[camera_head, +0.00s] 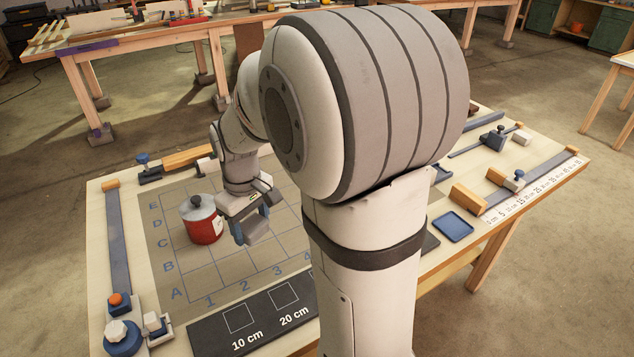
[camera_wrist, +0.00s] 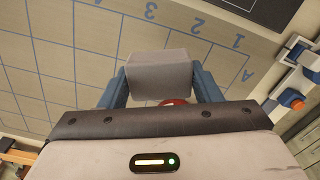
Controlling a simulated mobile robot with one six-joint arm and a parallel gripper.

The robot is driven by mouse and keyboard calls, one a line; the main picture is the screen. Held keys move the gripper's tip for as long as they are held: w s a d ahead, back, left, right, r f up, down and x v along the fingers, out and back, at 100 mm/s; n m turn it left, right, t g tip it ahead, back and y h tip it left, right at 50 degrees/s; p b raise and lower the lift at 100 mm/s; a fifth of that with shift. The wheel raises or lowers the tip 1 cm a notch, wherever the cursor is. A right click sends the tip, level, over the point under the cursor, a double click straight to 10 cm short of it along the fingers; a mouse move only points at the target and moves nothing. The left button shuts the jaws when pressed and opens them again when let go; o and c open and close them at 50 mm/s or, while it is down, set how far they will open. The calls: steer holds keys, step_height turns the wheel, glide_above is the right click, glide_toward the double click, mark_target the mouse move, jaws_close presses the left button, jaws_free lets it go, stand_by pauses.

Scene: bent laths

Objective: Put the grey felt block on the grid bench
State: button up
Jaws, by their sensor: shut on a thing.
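In the wrist view the grey felt block (camera_wrist: 159,74) sits between the blue fingers of my gripper (camera_wrist: 160,85), which is shut on it. The block looks level and plain grey. In the head view my gripper (camera_head: 252,227) points down over the grid mat (camera_head: 172,261) on the grid bench (camera_head: 133,212), right of a red pot. The block is mostly hidden there by the fingers. I cannot tell whether the block touches the mat or hangs just above it.
The red pot (camera_head: 204,228) with a grey lid stands on the grid close to my gripper. A black board (camera_head: 263,317) with marked squares lies at the front. A blue rail (camera_head: 119,238) runs along the left side. A blue tray (camera_head: 453,227) and wooden blocks lie at right.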

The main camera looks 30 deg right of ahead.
mark_target(258, 264)
step_height(258, 264, down, 10)
steer(key=shift+s+a+r, duration=0.1)
steer(key=shift+a, duration=0.05)
stand_by(0.4)
steer(key=shift+f+b, duration=0.25)
steer(key=shift+b, duration=0.1)
steer(key=o, duration=0.9)
steer(key=shift+o, duration=0.2)
